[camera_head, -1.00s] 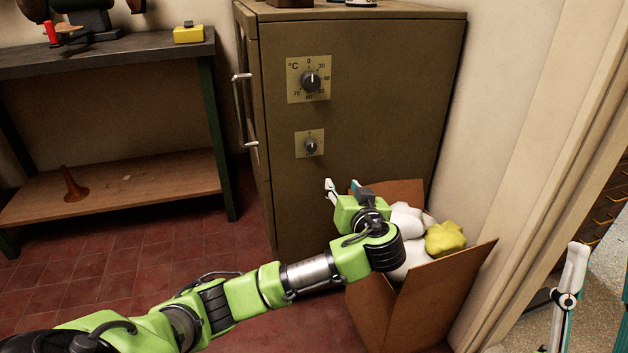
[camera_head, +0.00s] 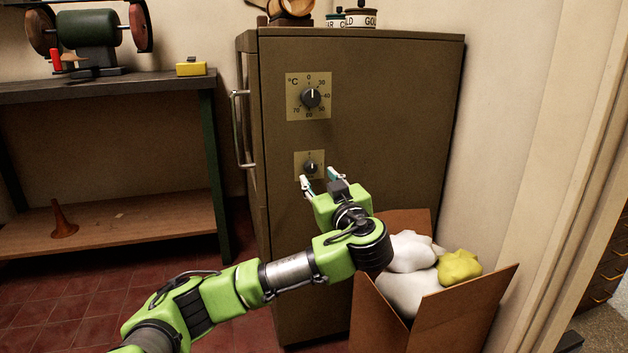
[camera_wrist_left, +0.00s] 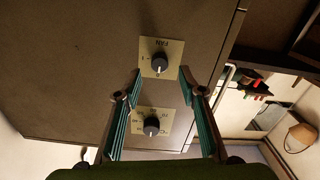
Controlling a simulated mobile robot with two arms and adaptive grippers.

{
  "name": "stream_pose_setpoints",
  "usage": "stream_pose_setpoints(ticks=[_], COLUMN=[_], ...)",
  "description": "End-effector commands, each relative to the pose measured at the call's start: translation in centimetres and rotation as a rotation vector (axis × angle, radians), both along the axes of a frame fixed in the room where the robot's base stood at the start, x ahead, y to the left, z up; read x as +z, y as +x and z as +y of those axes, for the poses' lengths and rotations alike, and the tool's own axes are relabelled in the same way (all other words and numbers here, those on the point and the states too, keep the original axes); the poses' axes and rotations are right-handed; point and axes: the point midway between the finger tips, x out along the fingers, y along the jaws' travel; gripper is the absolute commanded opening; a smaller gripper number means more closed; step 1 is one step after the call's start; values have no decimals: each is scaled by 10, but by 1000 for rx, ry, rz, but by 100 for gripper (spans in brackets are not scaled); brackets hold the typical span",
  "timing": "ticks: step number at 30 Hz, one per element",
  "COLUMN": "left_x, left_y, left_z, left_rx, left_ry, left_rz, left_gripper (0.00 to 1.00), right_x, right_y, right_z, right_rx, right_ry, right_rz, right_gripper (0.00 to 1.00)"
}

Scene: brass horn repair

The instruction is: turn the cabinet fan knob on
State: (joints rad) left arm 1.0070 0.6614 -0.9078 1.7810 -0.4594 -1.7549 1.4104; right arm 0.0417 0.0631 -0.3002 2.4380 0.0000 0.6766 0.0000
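The brown cabinet (camera_head: 390,130) has a small fan knob (camera_head: 310,167), dark on a pale plate, below a larger temperature dial (camera_head: 311,97). My left gripper (camera_head: 320,178) is open and empty, its fingertips just in front of and slightly below the fan knob. In the left wrist view, which is upside down, the fan knob (camera_wrist_left: 160,63) appears just beyond and between the spread fingertips (camera_wrist_left: 160,72). Its white pointer faces the 0 mark, with a 1 to the side. The temperature dial (camera_wrist_left: 152,126) shows between the fingers. My right gripper is out of view.
A cardboard box (camera_head: 463,312) with white and yellow bundles stands right of my left arm. A workbench (camera_head: 110,88) with a grinder (camera_head: 88,40) is at left. The cabinet's handle (camera_head: 241,130) sticks out on its left side. Tins (camera_head: 360,18) stand on top.

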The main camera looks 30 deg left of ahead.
Motion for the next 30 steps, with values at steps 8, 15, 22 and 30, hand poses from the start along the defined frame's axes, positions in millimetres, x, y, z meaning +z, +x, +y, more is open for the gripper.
stream_pose_setpoints(ticks=[8,15,22,30], left_x=[-1,0,0,0], left_y=[28,35,35,34], left_z=[33,40,39,39], left_rx=[1,-2,-2,-1], left_ry=[2,0,0,0], left_rz=[0,0,1,1], left_gripper=[37,37,27,0], right_x=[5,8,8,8], right_y=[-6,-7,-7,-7], right_z=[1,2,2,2], right_rx=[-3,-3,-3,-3], right_ry=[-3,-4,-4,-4], right_rz=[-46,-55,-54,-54], right_gripper=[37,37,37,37])
